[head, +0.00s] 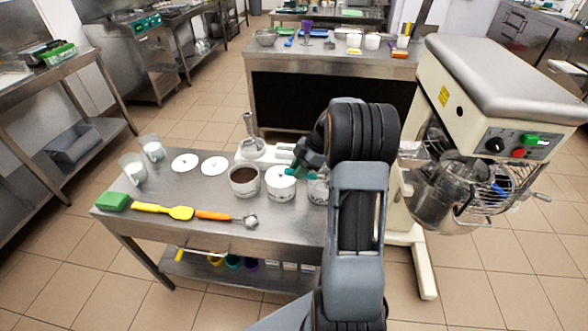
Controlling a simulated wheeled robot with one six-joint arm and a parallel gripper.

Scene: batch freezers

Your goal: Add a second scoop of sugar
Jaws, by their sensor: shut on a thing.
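A round container of white powder (281,188), which looks like the sugar, stands on the steel table between a container of brown powder (244,182) and another container (317,192) partly hidden by my arm. My gripper (293,171) is over the white powder's container, pointing down to the left. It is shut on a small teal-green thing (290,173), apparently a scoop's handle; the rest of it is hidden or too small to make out. I cannot tell whether it touches the powder. An orange-handled scoop (225,216) lies at the table's front.
A yellow spatula (162,210), green sponge (113,201), two white discs (214,166) and two cups (132,169) are on the steel table (190,240). A metal utensil stands upright at the back (249,127). A large mixer (490,95) with a bowl (440,190) stands right.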

